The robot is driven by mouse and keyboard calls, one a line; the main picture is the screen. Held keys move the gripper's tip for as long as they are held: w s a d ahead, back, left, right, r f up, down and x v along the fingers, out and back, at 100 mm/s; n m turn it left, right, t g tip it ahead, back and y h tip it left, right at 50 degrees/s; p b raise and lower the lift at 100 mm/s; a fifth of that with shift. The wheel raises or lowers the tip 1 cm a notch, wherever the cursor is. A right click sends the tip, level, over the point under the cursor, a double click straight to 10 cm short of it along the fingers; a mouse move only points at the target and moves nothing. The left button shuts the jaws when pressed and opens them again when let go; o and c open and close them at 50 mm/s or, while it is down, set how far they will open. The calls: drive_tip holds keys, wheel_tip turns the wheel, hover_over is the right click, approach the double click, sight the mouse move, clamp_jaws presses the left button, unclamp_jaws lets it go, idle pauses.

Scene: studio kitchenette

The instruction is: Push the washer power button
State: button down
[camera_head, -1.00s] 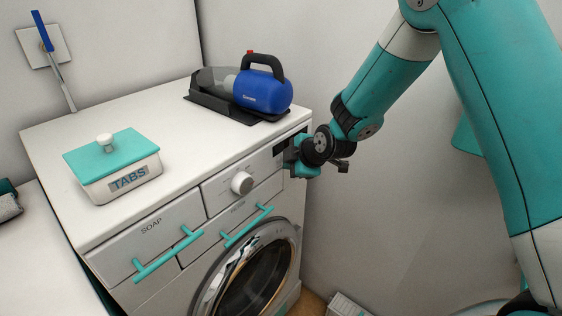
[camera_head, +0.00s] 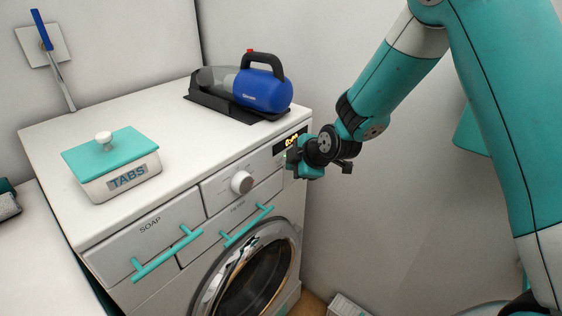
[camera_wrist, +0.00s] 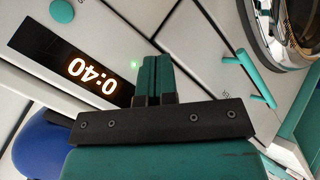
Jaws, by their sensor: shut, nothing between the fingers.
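The white washer (camera_head: 150,115) stands at the left and middle in the head view. Its display (camera_head: 290,143) is lit yellow at the panel's right end; in the wrist view the display (camera_wrist: 78,68) reads 0:40 upside down. A small green light (camera_wrist: 134,65) glows beside my fingertips. A round teal button-like piece (camera_wrist: 61,11) sits at the top left of the wrist view. My gripper (camera_head: 292,160) is shut and empty at the panel, by the display; it also shows in the wrist view (camera_wrist: 153,68). Whether it touches the panel, I cannot tell. No power button is clearly identifiable.
A white dial (camera_head: 242,182) and teal drawer handles (camera_head: 168,254) stick out left of my gripper. The round door (camera_head: 250,275) is below. A blue handheld vacuum (camera_head: 262,90) and a TABS box (camera_head: 115,168) stand on top. Free floor space lies right of the washer.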

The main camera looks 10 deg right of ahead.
drive_tip(key=s+d+b, duration=0.2)
drive_tip(key=s+d, duration=0.1)
drive_tip(key=s, duration=0.2)
drive_tip(key=shift+d, duration=0.3)
